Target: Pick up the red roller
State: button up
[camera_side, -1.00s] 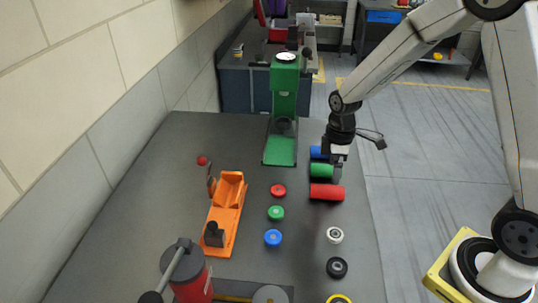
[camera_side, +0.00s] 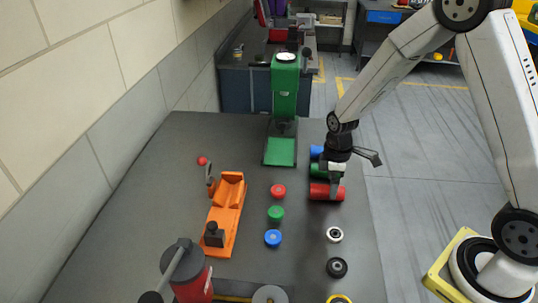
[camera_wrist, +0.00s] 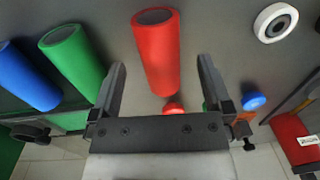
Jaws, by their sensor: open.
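The red roller (camera_side: 321,192) lies on its side on the grey table, nearest the front of a row of three rollers. My gripper (camera_side: 337,188) is above it in the side view, its fingers partly covering the roller. In the wrist view my gripper (camera_wrist: 162,80) is open, and the red roller (camera_wrist: 157,50) lies between and ahead of its fingers. I see no finger clearly touching it. The green roller (camera_wrist: 73,58) and the blue roller (camera_wrist: 27,76) lie to its left in the wrist view.
Red (camera_side: 278,191), green (camera_side: 275,213) and blue (camera_side: 272,238) caps lie left of the rollers. A white wheel (camera_side: 334,234) and a black wheel (camera_side: 337,267) lie in front. An orange fixture (camera_side: 226,212) and a green press (camera_side: 284,95) stand further left and back.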

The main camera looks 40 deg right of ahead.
jog(key=shift+f, duration=1.4)
grip_shut()
